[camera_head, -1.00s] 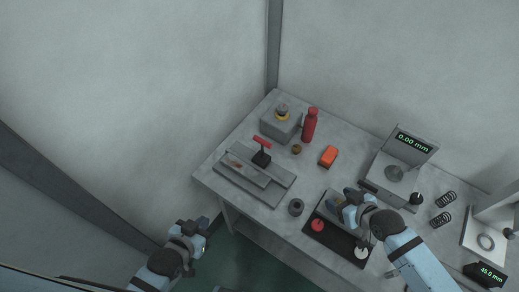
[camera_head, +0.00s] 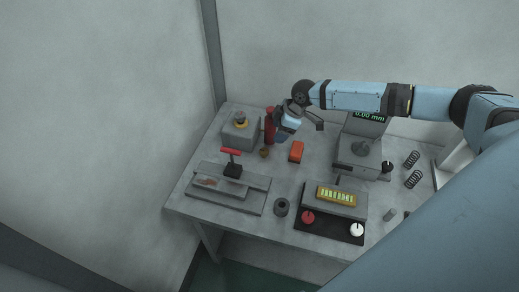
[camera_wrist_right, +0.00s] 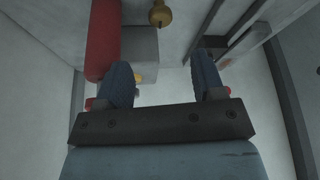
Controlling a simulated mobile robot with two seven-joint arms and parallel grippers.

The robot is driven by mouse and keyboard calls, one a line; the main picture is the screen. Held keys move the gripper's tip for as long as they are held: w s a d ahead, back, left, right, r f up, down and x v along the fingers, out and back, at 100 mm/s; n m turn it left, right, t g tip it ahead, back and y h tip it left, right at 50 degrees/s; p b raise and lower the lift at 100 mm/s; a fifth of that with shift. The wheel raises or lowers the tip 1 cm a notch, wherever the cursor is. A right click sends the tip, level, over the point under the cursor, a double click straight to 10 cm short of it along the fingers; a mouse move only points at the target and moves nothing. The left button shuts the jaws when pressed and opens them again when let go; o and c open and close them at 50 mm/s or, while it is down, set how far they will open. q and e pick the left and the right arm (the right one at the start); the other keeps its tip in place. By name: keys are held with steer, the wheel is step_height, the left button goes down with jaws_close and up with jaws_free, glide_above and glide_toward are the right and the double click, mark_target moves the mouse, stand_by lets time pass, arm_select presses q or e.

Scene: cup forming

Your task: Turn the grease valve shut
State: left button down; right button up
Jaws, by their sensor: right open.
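No label shows which part is the grease valve. A small brass knob (camera_head: 264,153) sits on the table in front of a red bottle (camera_head: 269,128). The knob also shows at the top of the right wrist view (camera_wrist_right: 160,13), beyond the fingertips and not between them. My right gripper (camera_head: 282,133) is just right of the bottle, above the table, and partly covers it. In the wrist view my right gripper (camera_wrist_right: 160,70) is open and empty, with the red bottle (camera_wrist_right: 103,40) by its left finger. A red handle (camera_head: 231,151) stands on a dark block on grey plates. My left gripper is out of view.
A grey box (camera_head: 238,133) with a yellow-ringed knob stands behind left. An orange block (camera_head: 296,151) lies right of the brass knob. A gauge (camera_head: 362,150) reads 0.00 mm. A black panel (camera_head: 330,229) has red and white knobs. My right arm crosses the right side.

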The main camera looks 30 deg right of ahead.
mark_target(264, 151)
steer(key=x, duration=1.1)
steer(key=shift+w+a+p, duration=0.1)
steer(key=shift+w+p, duration=0.1)
steer(key=shift+p, duration=0.2)
steer(key=shift+c, duration=0.9)
steer(key=c, duration=0.8)
steer(key=shift+o, duration=0.2)
